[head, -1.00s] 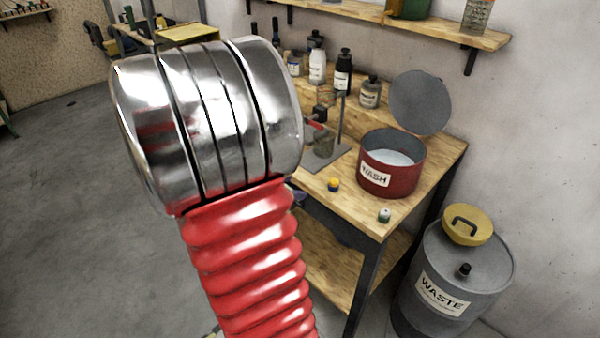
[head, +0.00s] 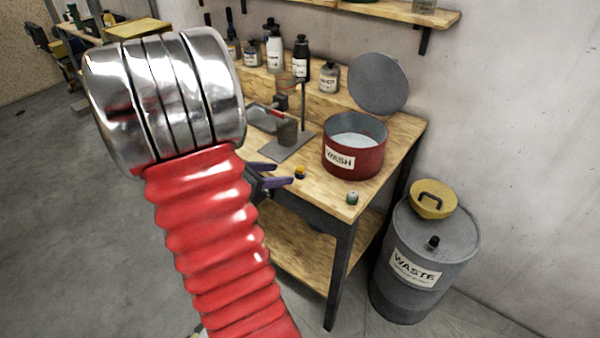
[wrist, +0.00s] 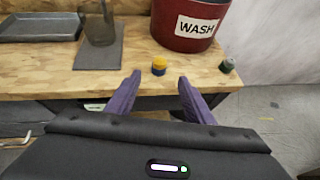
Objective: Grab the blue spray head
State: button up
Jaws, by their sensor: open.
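A small piece with a dark blue lower part and a yellow top, which looks like the blue spray head (head: 300,173), stands near the front edge of the wooden bench. It also shows in the wrist view, where the blue spray head (wrist: 159,67) is just beyond the fingertips and between their lines. My gripper (head: 285,174) has two purple fingers, spread apart, at the bench's front edge and left of the piece. In the wrist view my gripper (wrist: 160,76) is open and empty, not touching the piece.
A similar green and white piece (head: 352,197) stands to the right on the bench (head: 335,205). Behind are a red WASH pot (head: 355,161) with raised lid and a stand with a beaker (head: 287,131). A grey WASTE drum (head: 425,262) stands on the floor at right.

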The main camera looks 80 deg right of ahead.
aim_at(297, 171)
jog(key=shift+x, duration=1.55)
jog(key=shift+d, duration=0.1)
jog(key=shift+x, duration=2.5)
jog(key=shift+d+r, duration=0.1)
jog(key=shift+c, duration=0.6)
jog(key=c, duration=1)
